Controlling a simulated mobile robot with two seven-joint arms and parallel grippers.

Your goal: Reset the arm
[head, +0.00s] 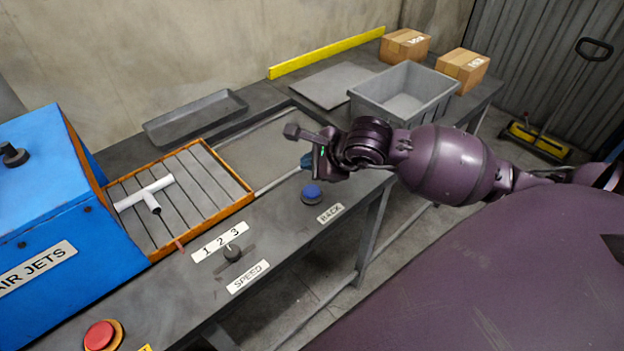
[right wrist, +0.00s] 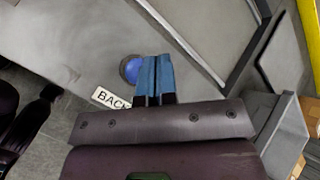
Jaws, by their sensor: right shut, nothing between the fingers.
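My right arm (head: 448,165) comes in from the right over the table. My right gripper (head: 307,160) is above the table, near the blue button (head: 311,192) labelled BACK. In the right wrist view the blue fingers (right wrist: 157,76) are together and empty, with the blue button (right wrist: 130,68) just beside their tips. I cannot tell the exact height of the fingers above the button. My left gripper is not in view.
A white T-shaped pipe (head: 148,193) lies on the orange-framed slatted rack (head: 247,196) by the blue AIR JETS machine (head: 50,215). A speed knob (head: 232,253) and red button (head: 100,335) are nearer. A grey bin (head: 437,110) and two boxes (head: 405,46) stand at the back.

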